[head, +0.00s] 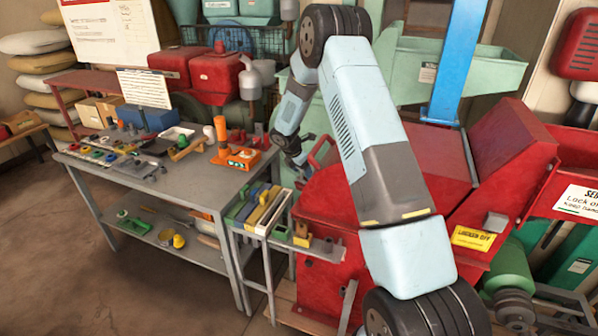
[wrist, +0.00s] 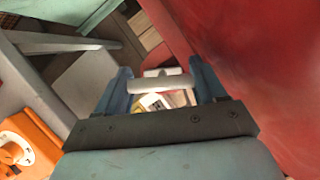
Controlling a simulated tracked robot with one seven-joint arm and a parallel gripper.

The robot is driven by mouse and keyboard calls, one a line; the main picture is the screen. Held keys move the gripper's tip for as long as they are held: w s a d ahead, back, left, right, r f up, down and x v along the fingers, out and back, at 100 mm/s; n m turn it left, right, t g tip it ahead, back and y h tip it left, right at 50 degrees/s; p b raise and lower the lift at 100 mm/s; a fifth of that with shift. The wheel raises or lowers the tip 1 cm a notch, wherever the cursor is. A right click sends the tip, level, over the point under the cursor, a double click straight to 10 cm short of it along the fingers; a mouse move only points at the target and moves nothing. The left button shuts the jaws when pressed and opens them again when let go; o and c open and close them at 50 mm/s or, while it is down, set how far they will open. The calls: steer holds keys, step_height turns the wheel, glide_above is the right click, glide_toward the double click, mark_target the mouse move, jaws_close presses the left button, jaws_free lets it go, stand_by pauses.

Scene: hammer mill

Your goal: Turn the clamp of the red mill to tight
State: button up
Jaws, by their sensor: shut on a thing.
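The red mill (head: 330,200) stands right of the workbench, and its red side (wrist: 260,60) fills the right of the wrist view. My gripper (wrist: 160,84) is shut on the clamp's pale grey crossbar (wrist: 150,88), which spans between its two fingers close beside the red side. In the head view my gripper (head: 298,152) is at the mill's left side, near a red loop handle (head: 322,152). The clamp is too small and hidden to make out in the head view. How tight it is cannot be told.
A grey workbench (head: 200,178) with small parts and an orange device (head: 237,157) stands to the left. A small rack (head: 290,243) with coloured bars sits in front of the mill. A blue post (head: 456,60) rises behind. The floor at lower left is clear.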

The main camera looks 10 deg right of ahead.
steer(key=m, duration=0.2)
steer(key=m+g, duration=0.1)
steer(key=m, duration=0.1)
steer(key=m+g, duration=0.1)
steer(key=m, duration=0.1)
steer(key=shift+w+a+r+m, duration=0.1)
steer(key=shift+w+r+m, duration=0.05)
steer(key=shift+w+m, duration=0.15)
steer(key=m+g, duration=0.1)
steer(key=m, duration=0.2)
steer(key=m+g, duration=0.1)
steer(key=m, duration=0.2)
steer(key=shift+g, duration=0.3)
steer(key=shift+s+m, duration=0.1)
steer(key=shift+m, duration=0.2)
steer(key=o, duration=0.7)
steer(key=shift+d, duration=0.2)
steer(key=shift+s, duration=0.1)
steer(key=shift+a, duration=0.1)
steer(key=v, duration=1.3)
steer(key=shift+w+r, duration=0.25)
steer(key=shift+w, duration=0.1)
